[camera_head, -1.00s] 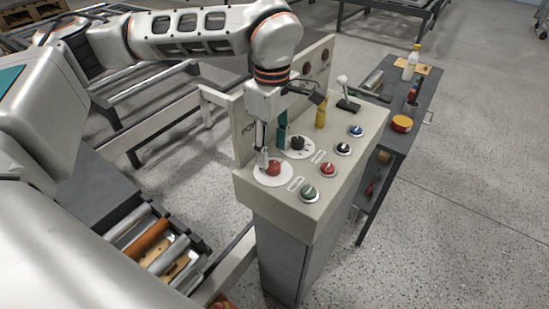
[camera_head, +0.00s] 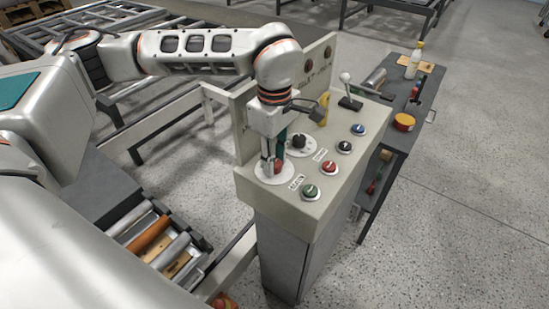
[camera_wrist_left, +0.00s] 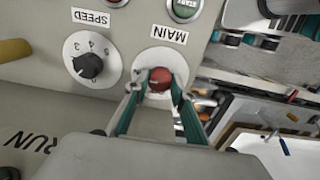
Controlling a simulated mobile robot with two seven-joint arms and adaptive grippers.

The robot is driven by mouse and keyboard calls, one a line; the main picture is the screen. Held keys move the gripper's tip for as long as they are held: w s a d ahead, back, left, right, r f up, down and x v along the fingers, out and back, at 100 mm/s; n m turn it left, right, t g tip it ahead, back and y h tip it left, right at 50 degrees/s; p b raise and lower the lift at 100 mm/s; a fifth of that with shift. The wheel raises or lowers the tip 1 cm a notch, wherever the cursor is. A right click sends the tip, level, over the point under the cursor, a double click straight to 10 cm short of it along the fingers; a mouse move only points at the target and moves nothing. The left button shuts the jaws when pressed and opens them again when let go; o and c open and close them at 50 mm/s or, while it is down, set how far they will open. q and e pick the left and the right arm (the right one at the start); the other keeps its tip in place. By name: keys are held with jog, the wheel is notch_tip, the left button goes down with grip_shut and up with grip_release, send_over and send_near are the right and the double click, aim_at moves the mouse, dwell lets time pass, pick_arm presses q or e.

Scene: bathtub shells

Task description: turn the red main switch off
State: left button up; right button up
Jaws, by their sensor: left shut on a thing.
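The red main switch (camera_wrist_left: 160,79) is a round red knob on a white disc under the MAIN label (camera_wrist_left: 163,35) in the left wrist view. In the head view the red knob (camera_head: 277,166) is partly hidden behind my left gripper (camera_head: 270,160), at the near left corner of the grey control panel (camera_head: 310,212). My left gripper (camera_wrist_left: 158,86) points down at the panel. Its two fingers stand on either side of the red knob and are shut on it. Which way the knob is turned cannot be told. My right gripper is not in view.
Close by are the black speed dial (camera_wrist_left: 88,65), a green button (camera_head: 311,191), a red button (camera_head: 329,167), black and blue buttons, a yellow post and a lever (camera_head: 347,90). A dark side table (camera_head: 417,100) holds a bottle. A roller conveyor (camera_head: 160,245) lies left.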

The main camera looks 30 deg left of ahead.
pick_arm(q)
jog(key=shift+n, duration=0.3)
jog(key=n, duration=0.3)
jog(key=shift+n, duration=0.3)
jog(key=n, duration=0.4)
jog(key=shift+n, duration=0.3)
jog(key=n, duration=0.4)
jog(key=shift+n, duration=2.5)
jog(key=o, duration=1.1)
